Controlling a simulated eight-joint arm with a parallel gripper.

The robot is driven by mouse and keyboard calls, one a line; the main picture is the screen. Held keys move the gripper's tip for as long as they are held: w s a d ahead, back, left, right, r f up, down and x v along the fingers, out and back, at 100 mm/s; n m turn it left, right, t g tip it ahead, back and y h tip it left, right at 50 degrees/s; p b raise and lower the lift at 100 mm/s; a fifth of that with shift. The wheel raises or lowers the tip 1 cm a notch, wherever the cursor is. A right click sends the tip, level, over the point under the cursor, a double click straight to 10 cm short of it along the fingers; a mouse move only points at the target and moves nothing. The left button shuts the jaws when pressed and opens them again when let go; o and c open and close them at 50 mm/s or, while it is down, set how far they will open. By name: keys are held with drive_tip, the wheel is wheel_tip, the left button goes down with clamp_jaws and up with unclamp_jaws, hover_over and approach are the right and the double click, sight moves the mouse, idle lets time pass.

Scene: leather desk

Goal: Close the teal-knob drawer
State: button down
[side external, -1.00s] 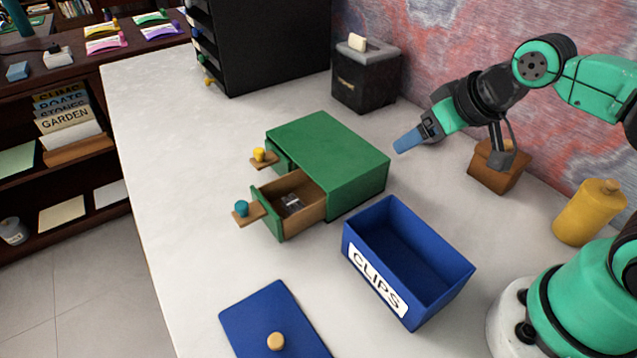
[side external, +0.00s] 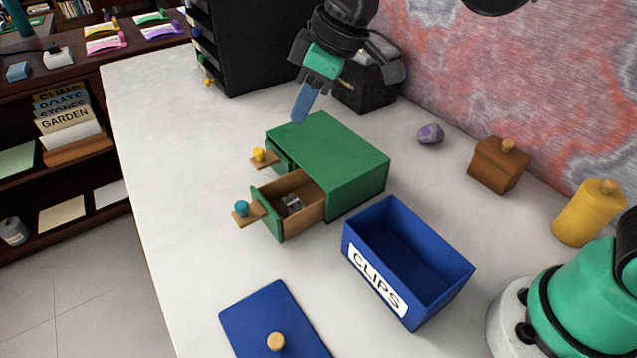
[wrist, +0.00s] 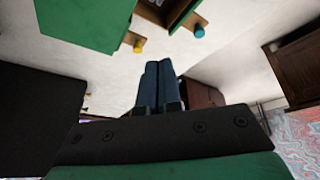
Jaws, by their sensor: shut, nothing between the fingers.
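The green drawer box (side external: 335,155) stands on the pale desk. Its teal-knob drawer (side external: 279,223) is pulled well out, with a small clear and grey object (side external: 291,203) inside. The teal knob (side external: 241,208) sits on a wooden tab at the drawer's front; it also shows in the wrist view (wrist: 199,31). The yellow-knob drawer (side external: 279,161) beside it looks nearly shut, its yellow knob (side external: 259,154) also on a tab. My gripper (side external: 300,115) is above the far end of the box, apart from both knobs. Its blue fingers are together and hold nothing.
An open blue CLIPS bin (side external: 408,262) stands close to the box's near right side. A blue lid (side external: 270,325) lies in front. A purple stone (side external: 430,134), brown box (side external: 498,165) and yellow canister (side external: 590,212) line the wall side. The desk left of the drawers is clear.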

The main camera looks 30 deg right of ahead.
drive_tip(key=w+a+f+n+g, duration=0.25)
drive_tip(key=a+n, duration=0.35)
drive_tip(key=a, duration=0.6)
drive_tip(key=shift+n+g+y, duration=0.25)
drive_tip(key=shift+n+y, duration=0.05)
drive_tip(key=shift+y, duration=0.2)
drive_tip(key=x, duration=1)
drive_tip(key=shift+s+a, duration=0.15)
drive_tip(key=shift+s, duration=0.05)
drive_tip(key=shift+s+d, duration=0.25)
drive_tip(key=shift+d, duration=1)
drive_tip(key=shift+s+d+r, duration=0.1)
drive_tip(key=shift+s+d, duration=0.1)
drive_tip(key=shift+d, duration=0.6)
drive_tip(key=d, duration=0.8)
drive_tip(key=shift+w+d, duration=0.15)
drive_tip(key=shift+d, duration=0.05)
drive_tip(key=shift+a, duration=0.1)
